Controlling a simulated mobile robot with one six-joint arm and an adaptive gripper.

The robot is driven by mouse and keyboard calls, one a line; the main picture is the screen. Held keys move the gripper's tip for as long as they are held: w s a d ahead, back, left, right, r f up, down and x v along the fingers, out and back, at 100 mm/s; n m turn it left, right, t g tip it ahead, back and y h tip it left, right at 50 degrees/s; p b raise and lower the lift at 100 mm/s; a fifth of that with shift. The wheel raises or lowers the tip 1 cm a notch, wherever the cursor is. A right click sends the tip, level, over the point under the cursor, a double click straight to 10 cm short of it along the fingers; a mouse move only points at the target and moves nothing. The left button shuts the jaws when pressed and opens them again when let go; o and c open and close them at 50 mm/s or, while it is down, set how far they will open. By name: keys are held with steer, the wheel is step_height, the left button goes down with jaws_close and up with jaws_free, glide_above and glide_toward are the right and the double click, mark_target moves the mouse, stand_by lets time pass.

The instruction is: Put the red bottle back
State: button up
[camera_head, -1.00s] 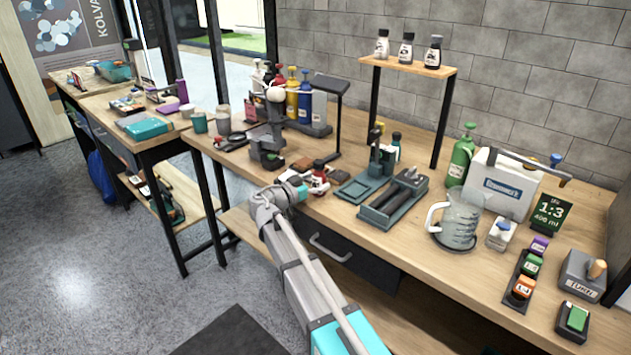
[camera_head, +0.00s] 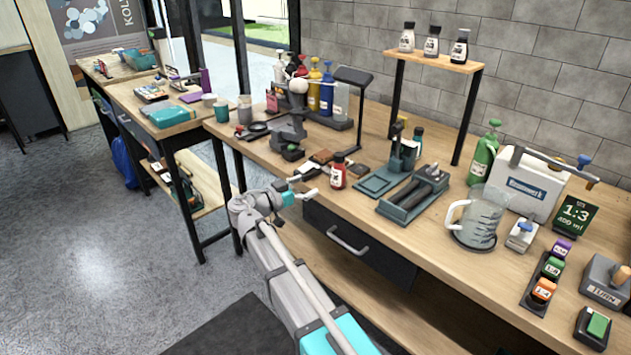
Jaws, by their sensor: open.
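A small red bottle (camera_head: 338,172) with a dark cap and a pale label stands upright on the wooden workbench, near its front edge. My gripper (camera_head: 308,188) is at the bench's front edge, just left of the red bottle. Its fingers are open and empty, apart from the bottle. Three small bottles (camera_head: 432,42) with dark caps stand on the raised wooden shelf (camera_head: 440,61) at the back. A red-topped bottle (camera_head: 302,72) also stands in the row of pump bottles at the back left.
Dark and brown blocks (camera_head: 322,157) lie just behind the bottle. A grey-green tool fixture (camera_head: 412,195) stands to its right. Further right are a clear measuring jug (camera_head: 480,222) and a green bottle (camera_head: 484,155). A black lamp-like stand (camera_head: 362,110) rises behind.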

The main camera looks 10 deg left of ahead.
steer(key=shift+s+a, duration=0.4)
steer(key=shift+a, duration=0.05)
stand_by(0.5)
